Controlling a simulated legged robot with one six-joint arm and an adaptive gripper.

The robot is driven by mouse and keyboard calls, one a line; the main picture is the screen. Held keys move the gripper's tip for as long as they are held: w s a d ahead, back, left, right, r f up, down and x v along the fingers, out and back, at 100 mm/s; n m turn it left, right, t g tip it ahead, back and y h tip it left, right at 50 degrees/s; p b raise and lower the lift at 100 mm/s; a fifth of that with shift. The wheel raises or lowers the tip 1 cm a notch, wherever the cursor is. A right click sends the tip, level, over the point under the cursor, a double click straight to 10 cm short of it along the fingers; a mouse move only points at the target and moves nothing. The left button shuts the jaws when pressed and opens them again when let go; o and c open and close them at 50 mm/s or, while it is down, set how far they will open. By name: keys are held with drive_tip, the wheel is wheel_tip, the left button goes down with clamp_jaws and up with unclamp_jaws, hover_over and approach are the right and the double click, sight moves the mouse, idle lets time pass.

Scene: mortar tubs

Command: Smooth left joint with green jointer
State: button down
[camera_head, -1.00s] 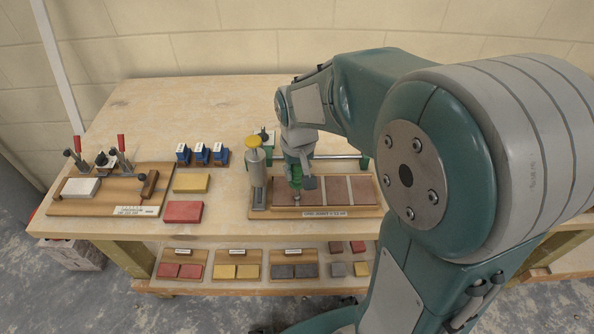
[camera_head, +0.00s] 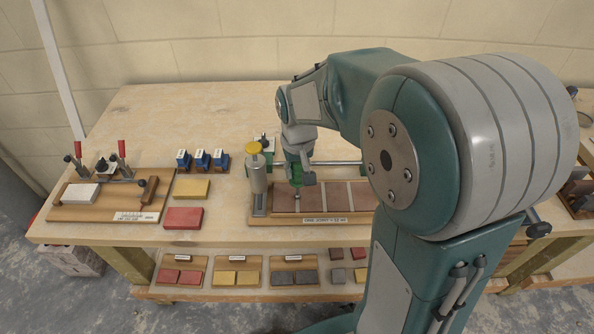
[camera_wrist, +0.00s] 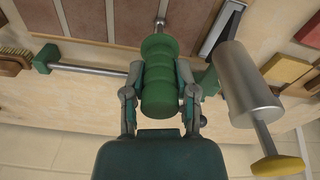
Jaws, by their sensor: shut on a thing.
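The green jointer (camera_head: 297,172) is upright in my gripper (camera_head: 300,177), its metal end pointing down at the board. The wrist view shows my gripper (camera_wrist: 160,90) shut around its ridged green handle (camera_wrist: 160,75), with the metal shank (camera_wrist: 160,22) beyond. The joint board (camera_head: 262,220) holds several reddish-brown slabs (camera_head: 335,197) split by pale joints. The jointer's tip is over the left part of the board, near the left joint; I cannot tell if it touches. The left joint is partly hidden by the jointer and gripper.
A grey cylinder with a yellow knob (camera_head: 257,172) stands close left of my gripper. A metal rail (camera_head: 338,163) runs behind the board. Yellow (camera_head: 191,189) and red (camera_head: 183,218) blocks and a clamp board (camera_head: 105,213) lie left. The bench front left is clear.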

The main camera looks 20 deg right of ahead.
drive_tip(key=shift+w+d, duration=0.1)
drive_tip(key=shift+w, duration=0.1)
drive_tip(key=shift+w, duration=0.1)
drive_tip(key=shift+w+d, duration=0.25)
drive_tip(key=shift+w, duration=0.35)
drive_tip(key=shift+w+d+f, duration=0.1)
drive_tip(key=shift+w+d, duration=0.1)
drive_tip(key=shift+w, duration=0.45)
drive_tip(key=shift+w, duration=0.15)
drive_tip(key=shift+w+d, duration=0.2)
drive_tip(key=shift+w, duration=0.4)
